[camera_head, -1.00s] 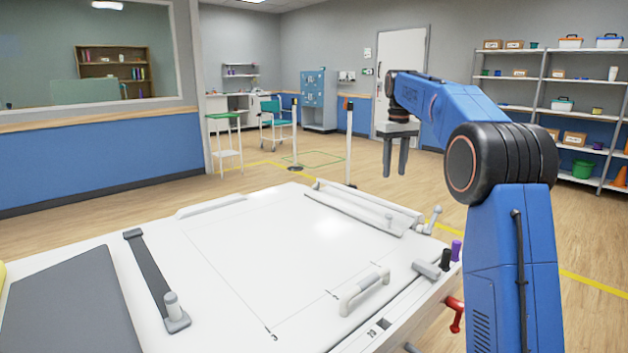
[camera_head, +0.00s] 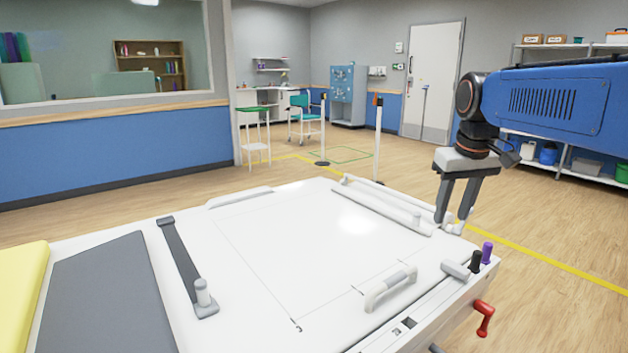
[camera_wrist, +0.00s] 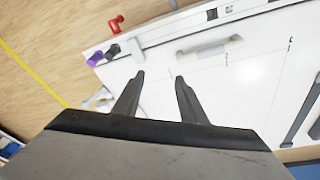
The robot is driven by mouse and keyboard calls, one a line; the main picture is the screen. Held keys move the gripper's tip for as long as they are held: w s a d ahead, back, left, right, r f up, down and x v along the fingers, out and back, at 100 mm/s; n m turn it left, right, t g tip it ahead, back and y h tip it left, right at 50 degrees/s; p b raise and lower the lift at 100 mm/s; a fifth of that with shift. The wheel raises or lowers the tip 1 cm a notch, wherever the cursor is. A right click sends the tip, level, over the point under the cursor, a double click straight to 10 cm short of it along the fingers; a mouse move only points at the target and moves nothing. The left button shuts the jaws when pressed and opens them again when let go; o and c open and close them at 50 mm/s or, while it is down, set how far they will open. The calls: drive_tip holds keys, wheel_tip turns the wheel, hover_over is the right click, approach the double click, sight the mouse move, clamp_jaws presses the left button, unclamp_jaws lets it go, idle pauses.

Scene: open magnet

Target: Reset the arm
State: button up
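My gripper (camera_head: 453,219) hangs at the right side of the white table, pointing down, near its far right corner. Its two dark fingers are apart with nothing between them. In the wrist view my gripper (camera_wrist: 159,76) is also open and empty, with the white tabletop (camera_wrist: 245,85) beyond the fingers. My blue arm reaches in from the right edge of the head view. I cannot tell whether the fingertips touch the small lever at that corner.
The white table (camera_head: 290,245) carries a light handle (camera_head: 391,289), a dark strip with a knob (camera_head: 182,262) and a grey pad (camera_head: 105,300). A red handle (camera_head: 484,318) and black and purple knobs (camera_head: 487,252) sit at its right edge. Posts and shelves stand farther back.

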drive_tip(key=s+f+t, duration=0.1)
drive_tip(key=s+f, duration=0.8)
drive_tip(key=s, duration=0.3)
drive_tip(key=s+a+f+m+t, duration=0.1)
drive_tip(key=s+f, duration=0.8)
drive_tip(key=s, duration=0.3)
drive_tip(key=shift+a+f+m, duration=0.15)
drive_tip(key=shift+a+m, duration=0.15)
idle(0.3)
